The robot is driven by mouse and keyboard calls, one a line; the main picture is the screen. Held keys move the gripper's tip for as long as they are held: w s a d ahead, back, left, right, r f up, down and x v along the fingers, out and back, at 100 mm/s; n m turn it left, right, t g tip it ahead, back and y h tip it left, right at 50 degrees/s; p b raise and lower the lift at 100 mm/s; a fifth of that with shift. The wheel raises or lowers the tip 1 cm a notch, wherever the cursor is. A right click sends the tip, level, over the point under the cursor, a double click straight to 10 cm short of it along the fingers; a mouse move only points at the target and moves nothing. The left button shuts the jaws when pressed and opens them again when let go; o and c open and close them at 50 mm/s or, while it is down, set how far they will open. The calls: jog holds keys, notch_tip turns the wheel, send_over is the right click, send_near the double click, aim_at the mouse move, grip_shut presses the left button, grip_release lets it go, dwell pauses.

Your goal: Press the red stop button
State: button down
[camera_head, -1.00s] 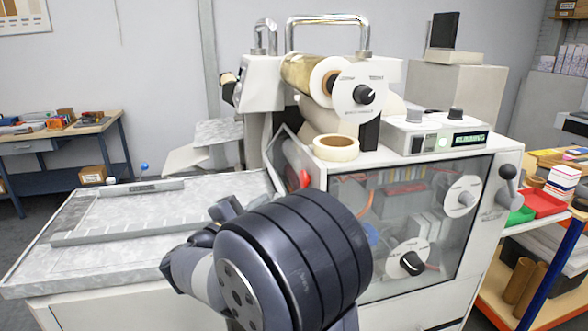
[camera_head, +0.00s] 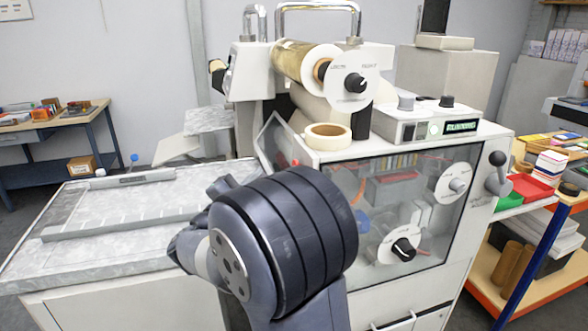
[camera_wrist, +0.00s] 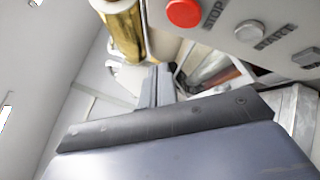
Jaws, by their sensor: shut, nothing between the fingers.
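The red stop button (camera_wrist: 184,12) is round, at the top edge of the wrist view, with the label STOP beside it on a pale panel. In the head view only a small red piece (camera_head: 295,163), likely this button, shows above my arm; the rest is hidden. My gripper (camera_wrist: 160,72) is shut and empty. Its fingers point up the wrist view, below and left of the button and apart from it in the picture; the depth gap cannot be told. In the head view my arm hides the fingertips.
A grey START button (camera_wrist: 249,31) sits right of the stop button. The pale machine (camera_head: 440,290) carries a gold film roll (camera_head: 292,60), a tape roll (camera_head: 327,136) and a clear guard (camera_head: 410,205). A flat feed table (camera_head: 110,255) extends left.

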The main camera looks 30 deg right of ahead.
jog(key=shift+s+d+b, duration=0.15)
jog(key=shift+s+d, duration=0.1)
jog(key=shift+d, duration=0.55)
jog(key=shift+s+d+b, duration=0.15)
jog(key=shift+s+d, duration=0.05)
jog(key=shift+d, duration=0.65)
jog(key=shift+s+d+b, duration=0.15)
jog(key=shift+s+d, duration=0.1)
jog(key=shift+d, duration=0.55)
jog(key=shift+d, duration=0.1)
jog(key=shift+s+d+b, duration=0.1)
jog(key=shift+d+b, duration=0.2)
jog(key=shift+b, duration=0.1)
jog(key=shift+s+d+b, duration=0.1)
jog(key=shift+d+b, duration=0.25)
jog(key=shift+d, duration=0.1)
dwell(0.5)
jog(key=shift+a, duration=0.1)
jog(key=shift+w+a, duration=0.2)
jog(key=shift+a, duration=0.5)
